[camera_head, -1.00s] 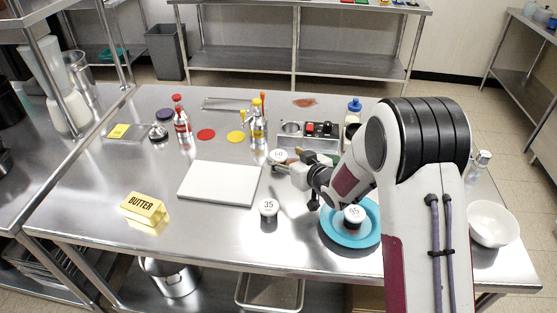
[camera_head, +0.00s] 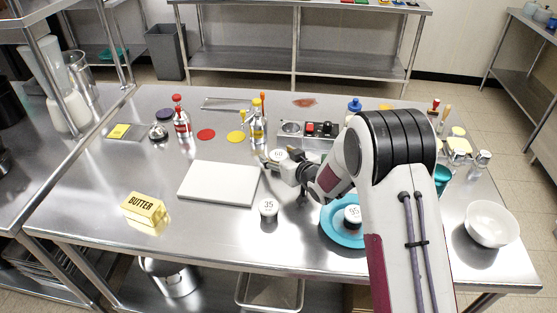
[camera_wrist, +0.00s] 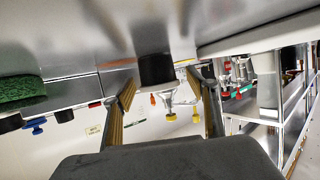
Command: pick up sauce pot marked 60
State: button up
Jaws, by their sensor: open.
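The sauce pot marked 60 (camera_head: 278,154) has a white top and stands on the steel table behind the white board's right end. In the wrist view a dark pot body (camera_wrist: 156,69) shows between the finger tips, standing on the table, which appears at the top. My gripper (camera_head: 271,162) is open at the pot, one finger on each side. In the wrist view the gripper (camera_wrist: 168,92) shows a gap between its tan finger pads and the pot. I cannot tell whether either finger touches it.
A pot marked 35 (camera_head: 268,207) stands in front of my gripper. Another, seemingly marked 95 (camera_head: 352,214), sits on a blue plate (camera_head: 338,237). The white board (camera_head: 218,183) lies left. A grey caddy (camera_head: 291,141) and bottles (camera_head: 258,128) stand behind. The table's front left is mostly clear around the butter (camera_head: 144,208).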

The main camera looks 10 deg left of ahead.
aim_at(278, 155)
dwell(0.3)
jog(key=c, duration=1.2)
jog(key=shift+c, duration=0.2)
jog(key=shift+r, duration=0.15)
jog(key=shift+r, duration=4.9)
